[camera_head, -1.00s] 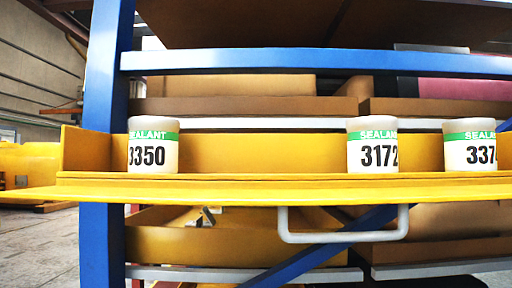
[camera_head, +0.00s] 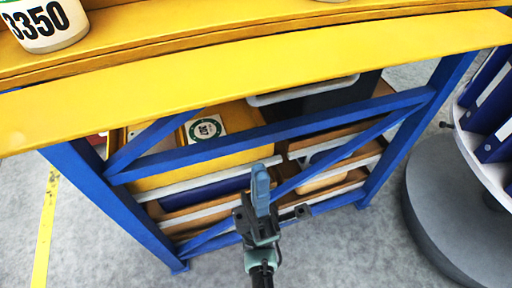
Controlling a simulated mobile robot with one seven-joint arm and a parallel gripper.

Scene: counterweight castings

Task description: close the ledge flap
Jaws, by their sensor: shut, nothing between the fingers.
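The ledge flap (camera_head: 270,75) is a long yellow board along the front of the ledge (camera_head: 180,42). It lies out flat, sticking out from the ledge towards me. A grey bar handle (camera_head: 302,92) shows below its front edge, partly hidden by the flap. My gripper (camera_head: 260,172) is shut and empty, with its fingers pointing up in the picture. In the picture it is below the flap and handle, apart from both, in front of the blue rack frame.
Blue braces (camera_head: 270,138) cross in front of lower shelves with boxes. A round grey base (camera_head: 450,215) stands at right. The grey floor is open at left.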

